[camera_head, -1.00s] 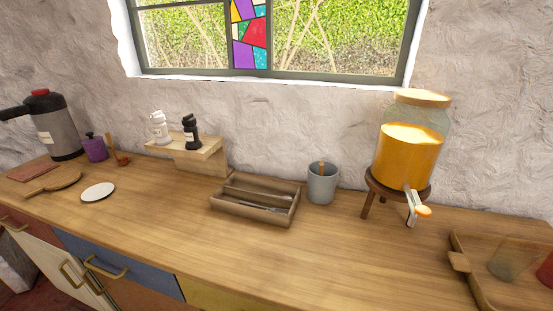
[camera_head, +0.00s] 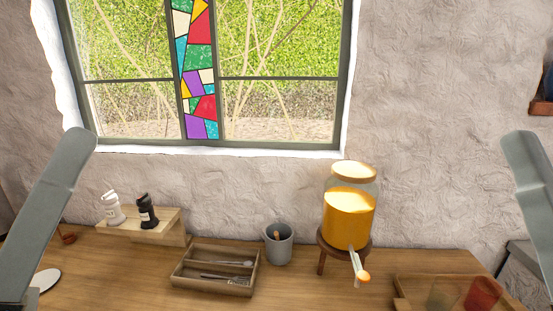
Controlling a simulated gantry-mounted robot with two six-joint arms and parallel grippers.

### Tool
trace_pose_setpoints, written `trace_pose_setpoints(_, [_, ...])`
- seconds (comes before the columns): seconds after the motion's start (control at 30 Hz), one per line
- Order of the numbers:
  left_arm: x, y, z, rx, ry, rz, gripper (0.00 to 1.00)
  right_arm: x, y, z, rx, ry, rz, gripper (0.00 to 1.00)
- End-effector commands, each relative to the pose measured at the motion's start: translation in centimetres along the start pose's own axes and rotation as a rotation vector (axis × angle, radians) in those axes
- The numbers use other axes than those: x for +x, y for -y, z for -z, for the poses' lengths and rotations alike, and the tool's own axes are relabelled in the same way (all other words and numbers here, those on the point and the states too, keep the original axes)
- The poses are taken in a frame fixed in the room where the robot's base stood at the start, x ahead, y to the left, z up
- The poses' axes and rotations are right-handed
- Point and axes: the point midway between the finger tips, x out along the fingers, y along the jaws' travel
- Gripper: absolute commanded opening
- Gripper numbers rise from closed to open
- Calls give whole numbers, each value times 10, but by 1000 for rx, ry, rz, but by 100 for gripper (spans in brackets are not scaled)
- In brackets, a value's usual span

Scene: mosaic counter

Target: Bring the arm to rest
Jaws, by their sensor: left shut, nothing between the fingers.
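My left arm shows as a grey link (camera_head: 50,210) rising at the left edge of the head view. Its fingers are not visible. My right arm shows as a similar grey link (camera_head: 535,200) at the right edge, and its fingers are not visible either. Both visible links are raised in front of the counter and appear apart from the objects there.
The wooden counter (camera_head: 290,297) bears a cutlery tray (camera_head: 185,283), a grey pot (camera_head: 280,252), an orange drink dispenser (camera_head: 348,220) and a shelf (camera_head: 172,231) with two shakers. A wooden tray (camera_head: 405,303) holds cups at right. The window (camera_head: 277,80) is behind.

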Motion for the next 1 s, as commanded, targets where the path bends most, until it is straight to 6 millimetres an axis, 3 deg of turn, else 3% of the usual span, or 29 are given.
trace_pose_setpoints(0.03, [-6,6,19,198,-54,55,0,-2,0,-2,0,1,0,46])
trace_pose_setpoints(0.1, [-14,21,33,473,-78,158,0,-2,0,-2,0,1,0,46])
trace_pose_setpoints(0.17, [-16,31,33,656,-52,206,0,-2,0,-2,0,1,0,46])
trace_pose_setpoints(0.2, [4,22,49,689,-49,202,0,17,0,15,0,3,0,46])
trace_pose_setpoints(0.47, [87,-11,116,678,-47,200,0,100,0,92,0,0,0,46])
trace_pose_setpoints(0.8, [209,-60,217,676,-46,200,0,223,-1,205,0,0,0,46])
trace_pose_setpoints(1.0, [258,-80,257,676,-45,200,0,272,-1,250,0,0,0,46])
